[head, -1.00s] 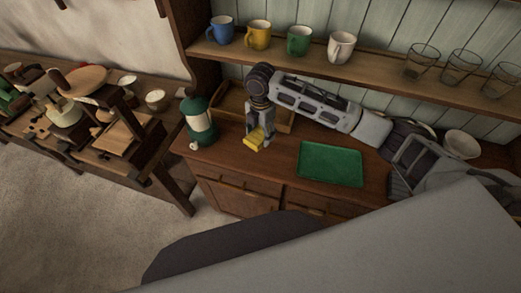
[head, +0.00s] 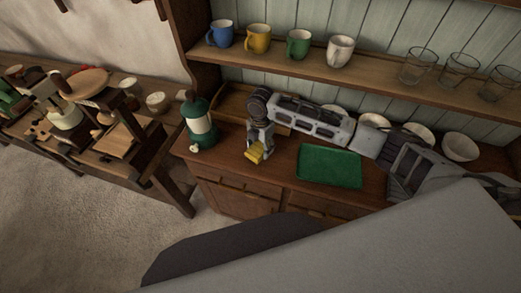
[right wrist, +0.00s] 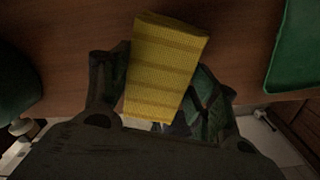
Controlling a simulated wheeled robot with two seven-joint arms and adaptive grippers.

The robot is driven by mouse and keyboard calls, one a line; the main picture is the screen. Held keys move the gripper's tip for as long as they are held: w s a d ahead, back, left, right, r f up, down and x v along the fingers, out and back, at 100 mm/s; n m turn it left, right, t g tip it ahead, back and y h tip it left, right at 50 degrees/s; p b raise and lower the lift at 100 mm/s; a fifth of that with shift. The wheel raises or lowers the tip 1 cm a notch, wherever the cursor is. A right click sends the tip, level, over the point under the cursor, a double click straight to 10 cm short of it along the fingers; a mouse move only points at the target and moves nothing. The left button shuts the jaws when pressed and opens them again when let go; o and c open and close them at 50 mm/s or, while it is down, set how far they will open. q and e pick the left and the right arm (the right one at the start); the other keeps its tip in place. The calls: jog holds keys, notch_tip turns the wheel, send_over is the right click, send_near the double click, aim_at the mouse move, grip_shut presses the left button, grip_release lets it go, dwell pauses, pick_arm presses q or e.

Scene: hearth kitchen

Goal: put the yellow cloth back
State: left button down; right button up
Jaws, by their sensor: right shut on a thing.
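The yellow cloth (head: 255,156) is a small folded block held in my right gripper (head: 259,146), over the dresser top between the lantern and the green tray. In the right wrist view the cloth (right wrist: 165,62) shows its ribbed face, with a finger of the gripper (right wrist: 160,98) on either side. The gripper points down and is shut on it. I cannot tell whether the cloth touches the wood. A wooden tray (head: 230,104) lies behind the gripper, partly hidden by my arm. My left gripper is not in view.
The green lantern (head: 200,125) stands close on the left. The green tray (head: 329,165) lies to the right. Several mugs and glasses stand on the shelf (head: 290,58) above my arm. Bowls (head: 460,147) stand at the back right. A cluttered table (head: 150,175) is at left.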

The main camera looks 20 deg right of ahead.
aim_at(260, 146)
jog(key=shift+f, duration=1.35)
jog(key=o, duration=0.9)
jog(key=shift+f, duration=0.1)
notch_tip(260, 146, up, 12)
jog(key=shift+r+b, duration=0.15)
jog(key=shift+b, duration=0.45)
